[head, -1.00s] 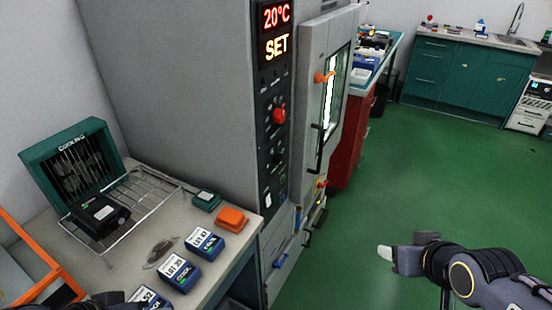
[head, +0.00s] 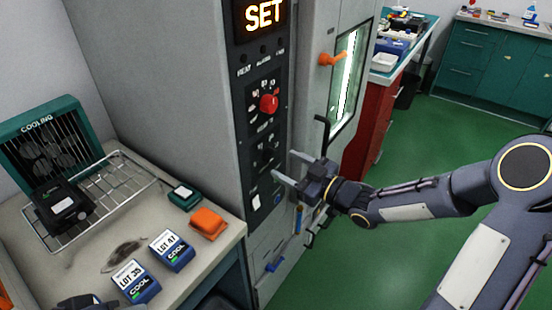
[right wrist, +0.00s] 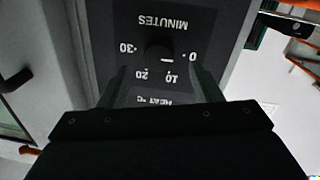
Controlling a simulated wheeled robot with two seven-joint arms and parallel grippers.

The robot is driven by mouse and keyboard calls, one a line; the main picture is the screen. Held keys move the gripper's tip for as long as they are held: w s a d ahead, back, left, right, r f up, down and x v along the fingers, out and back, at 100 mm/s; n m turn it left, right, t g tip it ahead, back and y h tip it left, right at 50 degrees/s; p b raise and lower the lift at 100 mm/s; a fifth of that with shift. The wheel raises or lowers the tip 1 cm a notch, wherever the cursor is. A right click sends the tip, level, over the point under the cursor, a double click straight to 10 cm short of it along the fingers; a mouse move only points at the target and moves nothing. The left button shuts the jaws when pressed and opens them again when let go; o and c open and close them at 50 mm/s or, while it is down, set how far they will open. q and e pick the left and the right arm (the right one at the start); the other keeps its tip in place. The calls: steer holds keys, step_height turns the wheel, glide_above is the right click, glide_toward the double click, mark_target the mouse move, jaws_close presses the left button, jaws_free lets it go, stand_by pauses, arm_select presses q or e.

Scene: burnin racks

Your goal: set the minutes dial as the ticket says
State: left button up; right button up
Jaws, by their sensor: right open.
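The minutes dial (head: 265,155) is a black knob on the cabinet's dark control panel, below a red knob (head: 269,103). In the right wrist view the minutes dial (right wrist: 160,48) appears upside down, with marks 0, 10, 20 and 30. Its pale pointer line is on the side of the 10 and 20 marks; the exact setting is unclear. My right gripper (head: 284,164) is open and empty, its fingers pointing at the panel close to this dial. Contact is not visible. A dark part of my left arm shows at the bottom left edge. I see no readable ticket.
The lit display (head: 264,14) reads SET. An orange handle (head: 332,59) and a black door handle (head: 322,134) stick out right of the panel. The bench at left holds a cooling rack (head: 95,200), an orange block (head: 208,222) and blue lot boxes (head: 172,251).

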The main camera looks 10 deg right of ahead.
mark_target(274, 158)
steer(key=shift+x, duration=2.05)
steer(key=c, duration=1)
steer(key=shift+m+p, duration=0.3)
steer(key=shift+m, duration=0.1)
steer(key=m+p, duration=0.1)
steer(key=m, duration=0.1)
steer(key=m+p, duration=0.2)
steer(key=m, duration=0.1)
steer(key=shift+d+r+m, duration=0.1)
steer(key=shift+r+m, duration=0.1)
steer(key=shift+m, duration=0.1)
steer(key=m+p, duration=0.2)
steer(key=m, duration=0.1)
steer(key=shift+g+p, duration=0.3)
steer(key=shift+f+m+p, duration=0.1)
steer(key=shift+m+p, duration=0.5)
steer(key=shift+m, duration=0.4)
